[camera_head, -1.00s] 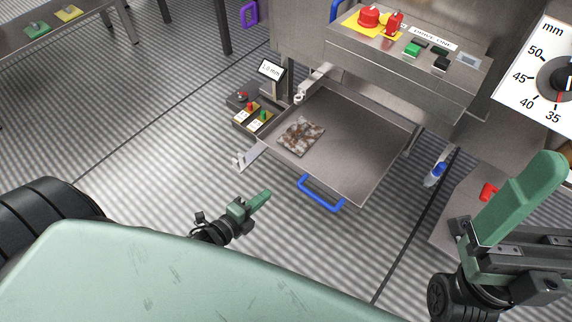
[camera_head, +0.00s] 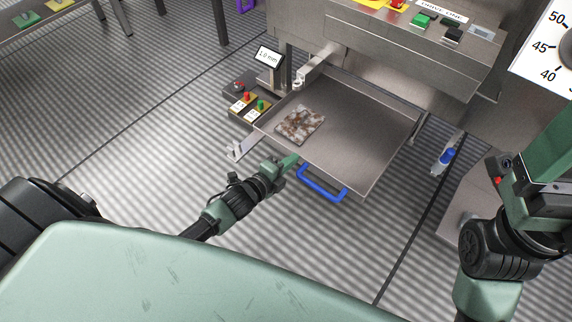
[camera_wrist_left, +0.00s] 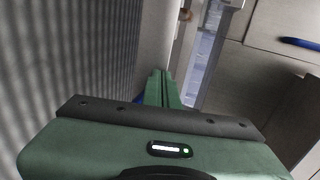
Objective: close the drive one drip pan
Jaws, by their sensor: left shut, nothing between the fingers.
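The drip pan (camera_head: 365,140) is a shallow grey metal tray pulled out from under the drive one panel in the head view. A blue bar handle (camera_head: 321,184) is on its front edge. A brown and white speckled piece (camera_head: 300,125) lies inside the pan at its left. My left gripper (camera_head: 291,160) is shut and empty, its green fingertips close to the pan's front edge, just left of the handle. I cannot tell whether they touch. The shut fingers also show in the left wrist view (camera_wrist_left: 161,88). My right gripper (camera_head: 560,145) is partly in view at the right edge.
The control panel (camera_head: 420,40) with red, green and black buttons overhangs the pan. A small display (camera_head: 268,57) and a button box (camera_head: 250,105) stand left of the pan. A blue-handled item (camera_head: 446,158) is to its right. The floor in front is clear.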

